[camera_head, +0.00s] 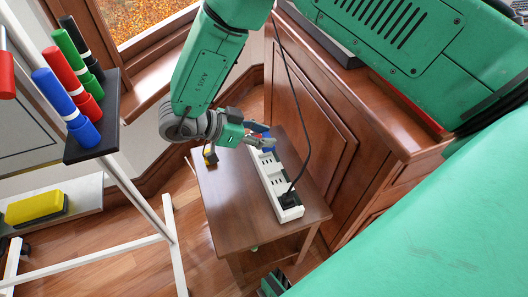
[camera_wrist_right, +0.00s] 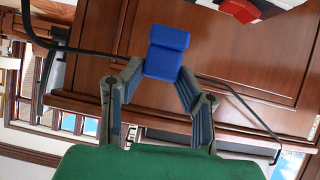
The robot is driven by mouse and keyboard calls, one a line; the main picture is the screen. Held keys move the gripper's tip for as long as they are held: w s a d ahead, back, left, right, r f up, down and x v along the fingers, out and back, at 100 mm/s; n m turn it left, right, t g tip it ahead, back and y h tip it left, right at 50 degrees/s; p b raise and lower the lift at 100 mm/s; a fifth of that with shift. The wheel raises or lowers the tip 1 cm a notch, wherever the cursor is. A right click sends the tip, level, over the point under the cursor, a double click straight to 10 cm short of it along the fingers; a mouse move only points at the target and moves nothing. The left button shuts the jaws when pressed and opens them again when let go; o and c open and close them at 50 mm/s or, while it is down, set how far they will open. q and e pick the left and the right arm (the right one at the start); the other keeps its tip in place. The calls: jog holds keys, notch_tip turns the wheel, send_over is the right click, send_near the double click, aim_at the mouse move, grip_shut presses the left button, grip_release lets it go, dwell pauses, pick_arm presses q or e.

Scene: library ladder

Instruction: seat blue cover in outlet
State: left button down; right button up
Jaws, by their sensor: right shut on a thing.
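The outlet is a white power strip (camera_head: 267,180) lying on a small wooden table (camera_head: 222,205) in the head view. A black plug (camera_head: 289,199) with a cable sits in its near end. My right gripper (camera_head: 264,141) is at the strip's far end in the head view. In the right wrist view, the gripper (camera_wrist_right: 160,75) is shut on the blue cover (camera_wrist_right: 167,50), a small blue block held at the fingertips. In the head view the fingers partly hide the cover, and I cannot tell whether it touches the strip.
A wooden cabinet (camera_head: 310,130) stands close on the right. At left, a whiteboard stand holds several markers (camera_head: 72,100) and a yellow eraser (camera_head: 35,207). The table's left part is clear.

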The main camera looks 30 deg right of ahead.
jog(key=f+b, duration=0.1)
jog(key=f, duration=0.2)
jog(key=f+b, duration=0.1)
jog(key=f, duration=0.2)
jog(key=shift+d+f, duration=0.2)
jog(key=shift+f, duration=0.05)
jog(key=shift+c, duration=0.3)
jog(key=shift+r, duration=0.1)
jog(key=shift+a, duration=0.1)
jog(key=o, duration=1)
jog(key=shift+c, duration=0.2)
jog(key=shift+r, duration=0.1)
jog(key=p+v, duration=0.2)
jog(key=v, duration=0.5)
jog(key=shift+a, duration=0.25)
